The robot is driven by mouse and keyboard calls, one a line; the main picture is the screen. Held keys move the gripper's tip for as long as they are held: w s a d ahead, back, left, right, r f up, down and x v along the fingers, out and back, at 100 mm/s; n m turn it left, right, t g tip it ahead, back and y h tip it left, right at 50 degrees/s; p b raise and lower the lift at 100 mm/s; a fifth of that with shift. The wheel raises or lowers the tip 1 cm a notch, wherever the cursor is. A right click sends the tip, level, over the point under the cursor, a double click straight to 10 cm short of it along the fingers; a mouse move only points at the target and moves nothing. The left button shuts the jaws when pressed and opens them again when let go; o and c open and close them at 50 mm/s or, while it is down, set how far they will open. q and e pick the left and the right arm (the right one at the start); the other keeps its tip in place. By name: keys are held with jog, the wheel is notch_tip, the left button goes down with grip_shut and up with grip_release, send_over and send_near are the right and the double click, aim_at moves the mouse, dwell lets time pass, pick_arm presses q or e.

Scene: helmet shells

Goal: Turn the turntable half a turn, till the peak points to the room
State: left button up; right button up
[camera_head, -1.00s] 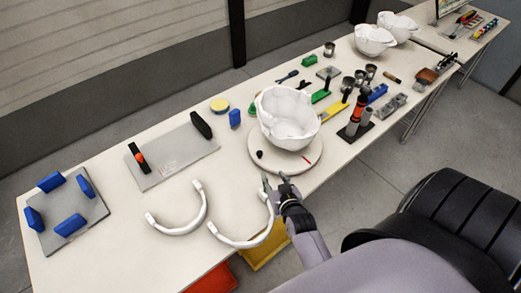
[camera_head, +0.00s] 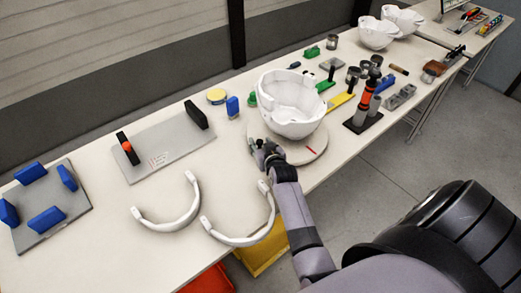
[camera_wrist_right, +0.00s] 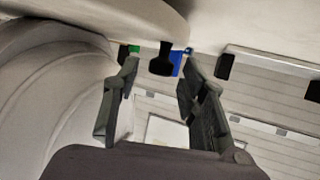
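The round white turntable (camera_head: 315,152) stands on the bench with a red mark on its near right rim. A white helmet shell (camera_head: 292,103) sits on it, and it fills the left of the right wrist view (camera_wrist_right: 45,95). My right gripper (camera_head: 264,148) is at the turntable's near left rim and hides the black knob in the head view. In the right wrist view the gripper (camera_wrist_right: 158,80) is open. The black knob (camera_wrist_right: 162,60) shows between its fingertips, with gaps on both sides. I cannot tell how deep it sits. My left gripper is not in view.
Two white curved bands (camera_head: 170,222) (camera_head: 240,240) lie left of my right arm. A grey plate (camera_head: 165,150) with black handles is behind them.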

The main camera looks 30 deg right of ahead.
jog(key=shift+w+d+f, duration=0.15)
jog(key=shift+w+f, duration=0.05)
jog(key=shift+w, duration=0.2)
jog(key=shift+c, duration=0.6)
grip_shut()
